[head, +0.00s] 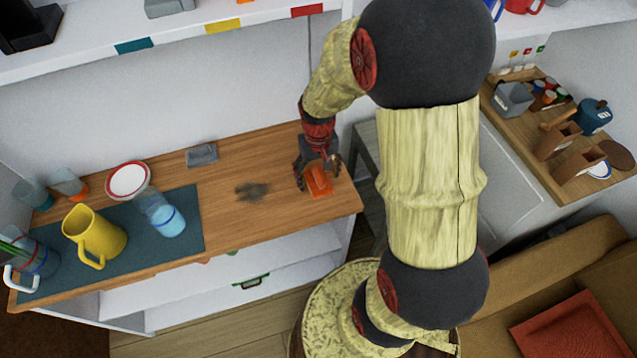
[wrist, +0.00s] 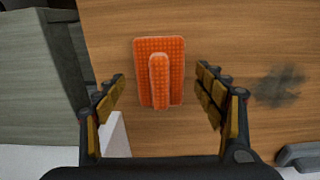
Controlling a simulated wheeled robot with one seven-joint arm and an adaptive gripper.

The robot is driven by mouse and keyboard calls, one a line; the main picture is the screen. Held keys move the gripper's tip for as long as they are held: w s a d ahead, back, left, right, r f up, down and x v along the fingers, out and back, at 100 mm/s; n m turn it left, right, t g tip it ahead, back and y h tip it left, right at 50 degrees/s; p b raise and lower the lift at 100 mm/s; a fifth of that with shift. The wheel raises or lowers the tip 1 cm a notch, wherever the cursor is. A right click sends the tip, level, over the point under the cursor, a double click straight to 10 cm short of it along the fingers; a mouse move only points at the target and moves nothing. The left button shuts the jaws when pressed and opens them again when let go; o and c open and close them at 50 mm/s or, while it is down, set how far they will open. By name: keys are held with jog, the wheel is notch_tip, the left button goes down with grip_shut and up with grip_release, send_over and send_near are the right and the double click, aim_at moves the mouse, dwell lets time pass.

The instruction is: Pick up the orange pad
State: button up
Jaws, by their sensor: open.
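The orange pad (head: 318,181) lies on the wooden counter near its right end, below my gripper. In the wrist view the pad (wrist: 145,74) is a textured orange rectangle with a raised bar along its middle. My gripper (head: 318,174) is open above it. In the wrist view the two fingers of my gripper (wrist: 161,93) stand apart, one to each side of the pad's near part, with nothing between them held. Part of the pad is hidden by my gripper in the head view.
A dark smudge (head: 252,191) marks the wooden counter (head: 225,226) left of the pad. A small grey block (head: 202,154) lies at the back. A yellow pitcher (head: 93,238), a plate (head: 128,181) and several glasses stand at the left. The counter around the pad is clear.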

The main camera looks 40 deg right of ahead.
jog(key=shift+f, duration=0.45)
jog(key=shift+c, duration=0.9)
jog(key=c, duration=1.1)
